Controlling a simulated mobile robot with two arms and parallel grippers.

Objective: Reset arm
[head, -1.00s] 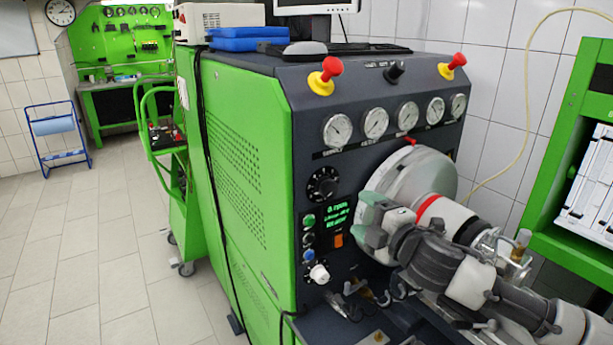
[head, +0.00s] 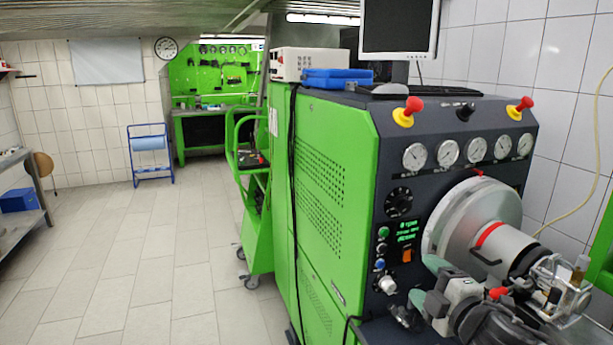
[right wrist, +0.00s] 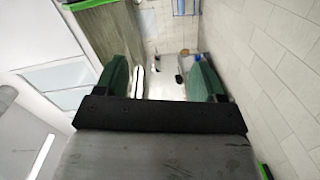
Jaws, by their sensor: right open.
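My right gripper (head: 428,282) is low at the right in the head view, in front of the test bench (head: 340,180). Its green-tipped fingers are apart, with nothing seen between them. The right wrist view also shows the two green fingers (right wrist: 160,82) spread with an empty gap. The right arm comes in from the lower right, below the large grey drum (head: 465,225) of the bench. My left gripper is not in view.
The bench front carries gauges (head: 447,152), red-and-yellow stop buttons (head: 408,110) and a small green display (head: 405,231). A monitor (head: 399,28) and a blue case (head: 337,79) stand on top. A green trolley (head: 258,215) stands behind it. Tiled floor at left is clear.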

